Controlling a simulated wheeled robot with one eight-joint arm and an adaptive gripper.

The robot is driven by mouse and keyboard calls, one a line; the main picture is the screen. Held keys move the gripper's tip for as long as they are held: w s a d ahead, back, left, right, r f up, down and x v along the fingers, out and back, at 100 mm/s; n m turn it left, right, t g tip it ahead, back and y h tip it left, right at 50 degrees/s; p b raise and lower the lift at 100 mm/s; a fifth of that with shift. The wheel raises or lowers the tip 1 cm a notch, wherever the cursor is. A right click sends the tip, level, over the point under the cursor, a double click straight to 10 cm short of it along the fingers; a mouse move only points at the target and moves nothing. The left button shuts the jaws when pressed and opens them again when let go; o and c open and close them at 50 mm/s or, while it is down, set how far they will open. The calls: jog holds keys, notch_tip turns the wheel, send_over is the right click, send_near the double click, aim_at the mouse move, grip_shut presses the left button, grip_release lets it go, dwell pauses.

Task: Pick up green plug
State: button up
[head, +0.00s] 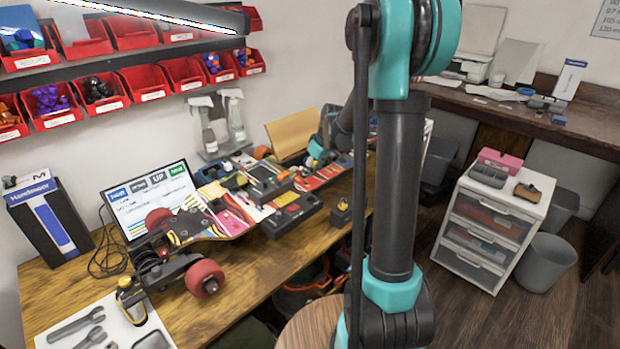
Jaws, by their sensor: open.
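I cannot make out a green plug anywhere in the head view. The fingers of my gripper cannot be made out either. My arm stands large in the right middle of the view and hides part of the workbench behind it. A teal and dark part of my arm shows over the far end of the wooden workbench (255,272), among small tools and parts too small to tell apart.
A skateboard with red wheels (205,278) lies on the bench near a monitor (150,196). A tool mat (62,326) lies at the near left. Red bins (97,93) hang above. A white drawer unit (493,222) stands at right.

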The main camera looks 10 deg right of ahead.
jog(key=shift+f, duration=0.15)
grip_shut()
dwell(0.4)
notch_tip(320, 180, up, 20)
dwell(0.4)
